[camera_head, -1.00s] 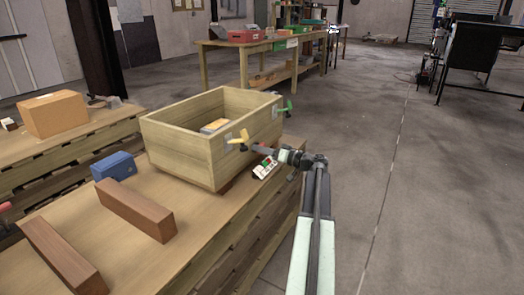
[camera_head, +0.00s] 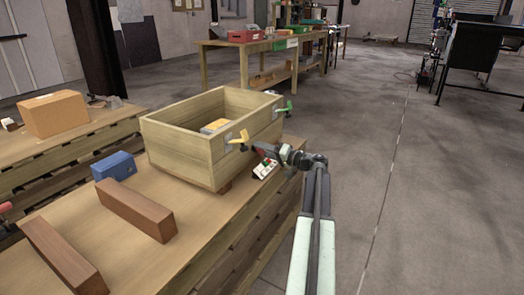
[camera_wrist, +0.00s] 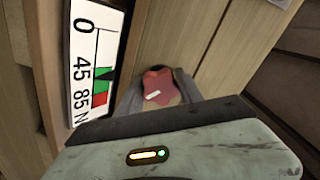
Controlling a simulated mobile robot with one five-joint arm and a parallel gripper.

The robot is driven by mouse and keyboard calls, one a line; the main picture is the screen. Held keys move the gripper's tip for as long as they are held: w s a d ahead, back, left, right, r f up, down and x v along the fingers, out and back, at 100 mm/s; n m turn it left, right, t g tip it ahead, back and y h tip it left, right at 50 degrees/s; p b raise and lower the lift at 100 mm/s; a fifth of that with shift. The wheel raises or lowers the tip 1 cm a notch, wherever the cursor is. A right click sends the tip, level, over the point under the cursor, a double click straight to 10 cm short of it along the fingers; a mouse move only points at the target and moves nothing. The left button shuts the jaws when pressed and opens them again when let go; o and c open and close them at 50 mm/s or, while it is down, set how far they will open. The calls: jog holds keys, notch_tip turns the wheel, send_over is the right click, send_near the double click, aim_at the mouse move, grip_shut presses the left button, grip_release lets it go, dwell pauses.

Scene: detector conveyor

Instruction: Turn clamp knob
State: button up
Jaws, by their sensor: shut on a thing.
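A red clamp knob (camera_wrist: 160,87) with a white mark sits between the grey fingers of my gripper (camera_wrist: 158,92) in the wrist view. The fingers are shut on it. In the head view my gripper (camera_head: 264,151) is at the right end wall of the wooden crate, and the knob is mostly hidden by it. A white force gauge (camera_wrist: 95,60) reading 0, 45, 85 N, with a green and a red band, is left of the knob. It also shows below my gripper in the head view (camera_head: 265,168). A yellow clamp lever (camera_head: 239,141) is just left of my gripper.
The open wooden crate (camera_head: 180,148) stands on a pallet-like table. A green lever (camera_head: 284,109) is on its far corner. A blue block (camera_head: 114,166) and two brown bars (camera_head: 137,210) lie left.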

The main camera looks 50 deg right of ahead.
dwell(0.3)
jog(key=o, duration=1.4)
jog(key=shift+s, duration=0.1)
jog(key=v, duration=0.7)
jog(key=shift+s+d, duration=0.1)
jog(key=shift+s, duration=0.25)
